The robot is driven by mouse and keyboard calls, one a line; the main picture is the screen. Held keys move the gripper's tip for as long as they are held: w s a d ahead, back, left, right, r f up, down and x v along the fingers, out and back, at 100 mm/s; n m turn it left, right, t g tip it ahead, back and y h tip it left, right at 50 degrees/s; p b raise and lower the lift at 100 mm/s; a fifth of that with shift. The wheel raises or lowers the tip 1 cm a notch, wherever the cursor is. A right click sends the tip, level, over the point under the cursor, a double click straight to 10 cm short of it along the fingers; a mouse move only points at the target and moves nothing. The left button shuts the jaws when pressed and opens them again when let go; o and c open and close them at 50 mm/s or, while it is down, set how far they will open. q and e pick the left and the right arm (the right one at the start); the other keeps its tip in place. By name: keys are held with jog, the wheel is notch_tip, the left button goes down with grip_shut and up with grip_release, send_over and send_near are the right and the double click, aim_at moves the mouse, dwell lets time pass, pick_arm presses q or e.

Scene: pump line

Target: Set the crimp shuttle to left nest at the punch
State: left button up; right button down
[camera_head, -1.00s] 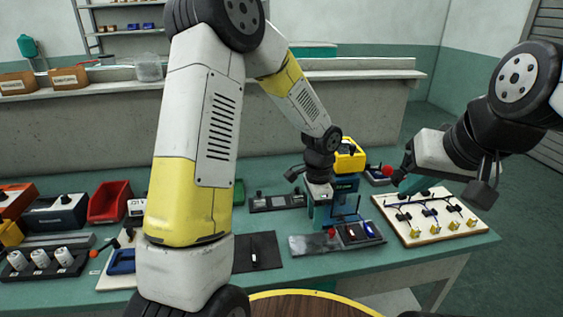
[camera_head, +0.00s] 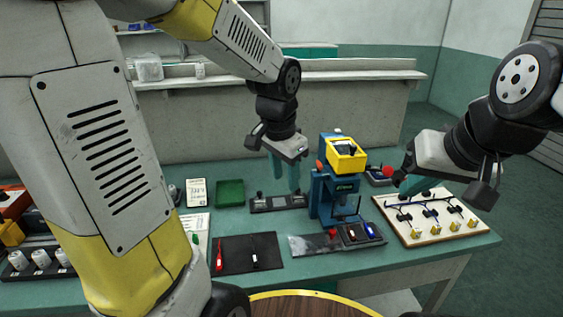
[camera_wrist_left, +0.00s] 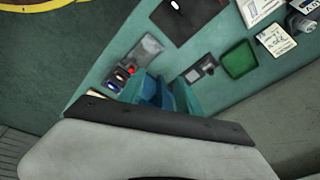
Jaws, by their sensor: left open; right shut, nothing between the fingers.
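The blue punch (camera_head: 338,190) with its yellow top stands on the bench right of centre. The crimp shuttle (camera_head: 357,234), a dark block with a red-and-white and a blue piece in it, lies at the punch's foot on the right part of a grey track plate (camera_head: 305,245). A red knob sits at its left end. It also shows in the left wrist view (camera_wrist_left: 121,78). My left gripper (camera_head: 286,178) is open and empty, above and left of the punch, apart from the shuttle. My right gripper (camera_head: 412,186) is shut and empty, right of the punch.
A wire board (camera_head: 430,218) with yellow connectors lies under my right gripper. A dark mat (camera_head: 240,262) with a red tool, a green tray (camera_head: 230,193) and a grey fixture (camera_head: 277,203) lie left of the punch. A low wall (camera_head: 380,110) runs behind the bench.

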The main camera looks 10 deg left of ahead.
pick_arm(q)
jog(key=s+a+r+n+t, duration=0.1)
jog(key=s+a+r+n, duration=0.1)
jog(key=s+r, duration=0.2)
jog(key=shift+a+n, duration=0.15)
jog(key=shift+n, duration=0.15)
jog(key=s+a+r+n+t+h, duration=0.1)
jog(key=s+a+r+n+t, duration=0.1)
jog(key=s+r+n, duration=0.2)
jog(key=s, duration=0.3)
jog(key=shift+s+h, duration=0.2)
jog(key=shift+h, duration=0.1)
